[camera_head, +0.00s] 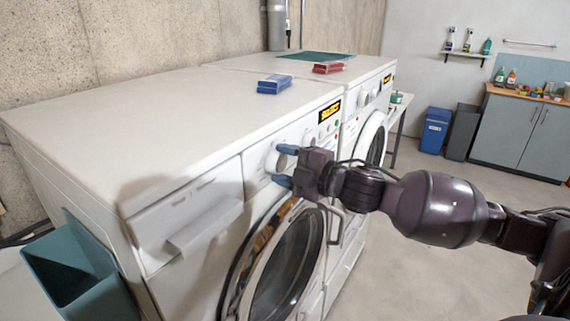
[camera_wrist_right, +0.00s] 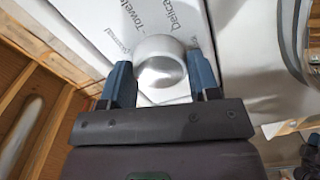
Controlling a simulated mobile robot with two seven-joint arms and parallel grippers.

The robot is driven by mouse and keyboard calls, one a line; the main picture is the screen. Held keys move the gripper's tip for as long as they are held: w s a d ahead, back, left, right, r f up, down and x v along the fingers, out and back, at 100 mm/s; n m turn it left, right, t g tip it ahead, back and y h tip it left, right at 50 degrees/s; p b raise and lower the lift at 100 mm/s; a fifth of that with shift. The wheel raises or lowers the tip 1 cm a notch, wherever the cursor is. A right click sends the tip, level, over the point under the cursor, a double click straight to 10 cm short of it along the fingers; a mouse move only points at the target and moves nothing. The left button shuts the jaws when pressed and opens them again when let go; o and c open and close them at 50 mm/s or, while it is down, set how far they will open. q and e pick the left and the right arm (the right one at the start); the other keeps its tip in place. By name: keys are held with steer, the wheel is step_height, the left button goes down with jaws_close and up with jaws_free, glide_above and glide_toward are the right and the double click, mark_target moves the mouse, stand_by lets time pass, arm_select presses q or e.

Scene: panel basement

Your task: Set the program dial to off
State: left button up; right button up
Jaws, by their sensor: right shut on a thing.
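The program dial is a round white-silver knob (camera_wrist_right: 160,68) on the front panel of the near white washing machine (camera_head: 130,125). In the head view the dial (camera_head: 274,160) is partly hidden by my right gripper. My right gripper (camera_head: 281,165) comes in from the right, its blue fingers on either side of the dial. In the right wrist view my right gripper (camera_wrist_right: 160,85) is shut on the dial. Printed labels show on the panel around it; I can read "Towels" and part of "delicates". Where the dial points cannot be told. My left gripper is not in view.
A second white machine (camera_head: 372,72) stands beyond the first. A blue box (camera_head: 274,84) and a red box (camera_head: 328,68) lie on top. A teal bin (camera_head: 80,270) stands at the left.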

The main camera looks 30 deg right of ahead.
steer(key=shift+n, duration=1.5)
steer(key=o, duration=0.9)
steer(key=shift+s, duration=0.1)
steer(key=shift+b+v, duration=0.5)
steer(key=shift+v, duration=1.4)
arm_select(q)
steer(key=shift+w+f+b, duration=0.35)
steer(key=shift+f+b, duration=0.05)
steer(key=shift+b, duration=0.05)
arm_select(e)
glide_toward(282, 164)
steer(key=shift+v, duration=0.8)
